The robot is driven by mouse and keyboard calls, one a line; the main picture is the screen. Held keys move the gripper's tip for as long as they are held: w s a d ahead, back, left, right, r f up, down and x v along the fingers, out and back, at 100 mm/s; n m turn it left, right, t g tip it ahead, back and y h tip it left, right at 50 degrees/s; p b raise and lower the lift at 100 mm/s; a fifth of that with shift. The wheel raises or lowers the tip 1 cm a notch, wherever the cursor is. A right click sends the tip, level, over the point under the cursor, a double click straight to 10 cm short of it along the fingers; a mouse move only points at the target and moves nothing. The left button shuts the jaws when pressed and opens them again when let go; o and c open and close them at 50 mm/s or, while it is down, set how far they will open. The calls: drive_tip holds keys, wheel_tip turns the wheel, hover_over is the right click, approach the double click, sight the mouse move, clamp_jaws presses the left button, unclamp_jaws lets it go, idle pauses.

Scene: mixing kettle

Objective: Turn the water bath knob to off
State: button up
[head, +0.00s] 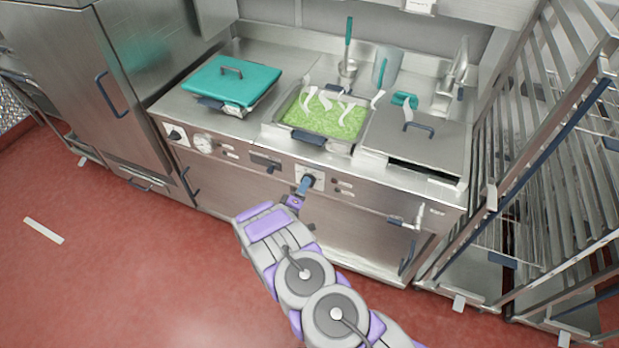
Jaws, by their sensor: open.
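A steel cooking counter has a front panel with controls. A white control plate (318,182) sits at the middle of the panel, below the pan of green food. Another dark knob (174,134) on a white plate is at the panel's left end, beside a round dial (203,143). No label is readable.
A pan of green food (325,122) with white strips stands on the counter. A teal-lidded pan (232,80) is to its left and a steel lid (418,142) to its right. A tap lever (408,222) juts from the front. A wire rack (550,150) stands right. Red floor is clear at left.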

drive_tip(key=v, duration=0.6)
drive_tip(key=shift+s+a, duration=0.1)
idle(0.5)
drive_tip(key=w+a+r+m+g+y, duration=0.4)
drive_tip(key=w+r+g+y, duration=0.1)
drive_tip(key=r, duration=0.4)
drive_tip(key=s+d+r+m+g+y, duration=0.1)
drive_tip(key=s+d+r+g+y, duration=0.1)
drive_tip(key=s+r+g, duration=0.3)
drive_tip(key=s+d+r+m+y, duration=0.1)
drive_tip(key=s+r+y, duration=0.15)
drive_tip(key=r, duration=0.55)
drive_tip(key=s+d+r+m+g+h, duration=0.1)
drive_tip(key=s+d+r+g, duration=0.2)
drive_tip(key=s+d, duration=0.4)
drive_tip(key=s+d+r+m+g+h, duration=0.1)
drive_tip(key=s+d, duration=0.7)
drive_tip(key=s, duration=1.2)
drive_tip(key=s+d+r+m+g+h, duration=0.1)
drive_tip(key=s+d+r+g, duration=0.3)
drive_tip(key=s, duration=1)
drive_tip(key=d+r+m, duration=0.1)
drive_tip(key=d+r, duration=0.2)
drive_tip(key=d, duration=0.1)
drive_tip(key=shift+r+m+g, duration=0.35)
drive_tip(key=shift+m+g, duration=0.05)
